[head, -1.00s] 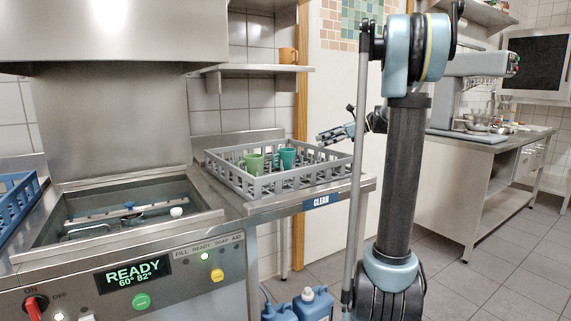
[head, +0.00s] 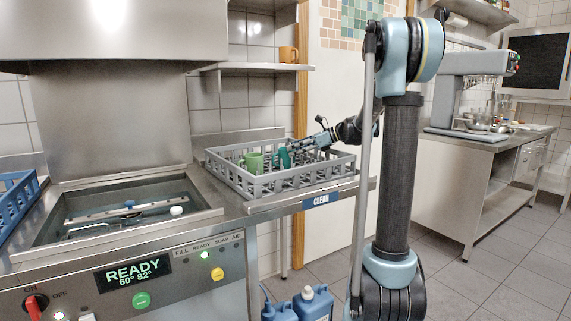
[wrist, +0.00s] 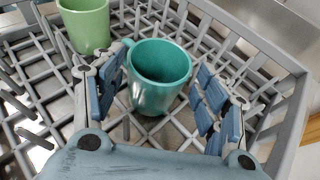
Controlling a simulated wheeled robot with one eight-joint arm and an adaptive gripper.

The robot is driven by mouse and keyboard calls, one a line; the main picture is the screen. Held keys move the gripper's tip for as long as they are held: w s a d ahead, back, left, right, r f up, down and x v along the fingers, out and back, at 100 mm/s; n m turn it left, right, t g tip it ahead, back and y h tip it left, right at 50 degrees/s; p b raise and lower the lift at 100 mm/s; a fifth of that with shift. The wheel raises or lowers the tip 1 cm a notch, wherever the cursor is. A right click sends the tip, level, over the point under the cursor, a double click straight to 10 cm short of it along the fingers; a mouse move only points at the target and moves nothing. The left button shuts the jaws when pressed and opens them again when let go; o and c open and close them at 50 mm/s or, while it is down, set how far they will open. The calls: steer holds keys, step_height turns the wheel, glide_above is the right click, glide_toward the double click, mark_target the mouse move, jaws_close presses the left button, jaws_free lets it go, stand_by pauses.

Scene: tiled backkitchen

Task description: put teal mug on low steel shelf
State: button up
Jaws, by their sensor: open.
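The teal mug (head: 281,158) stands in the grey dish rack on the counter marked CLEAN. In the wrist view the teal mug (wrist: 158,78) is upright between the two open fingers of my gripper (wrist: 166,92), its handle toward the upper left near the left finger. My gripper (head: 303,145) reaches in from the right in the head view and partly covers the mug. The low steel shelf (head: 258,68) is on the tiled wall above the rack, with an orange mug (head: 288,54) at its right end.
A green mug (head: 254,162) stands just left of the teal mug; it also shows in the wrist view (wrist: 86,24). The grey rack (head: 245,186) has raised walls and prongs. A higher shelf is above the low shelf, whose left and middle look clear.

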mark_target(283, 153)
steer(key=x, duration=0.3)
steer(key=shift+w+a+f, duration=0.1)
steer(key=shift+a+f, duration=0.05)
steer(key=shift+a, duration=0.15)
steer(key=shift+c, duration=0.2)
steer(key=c, duration=0.9)
steer(key=shift+c, duration=0.2)
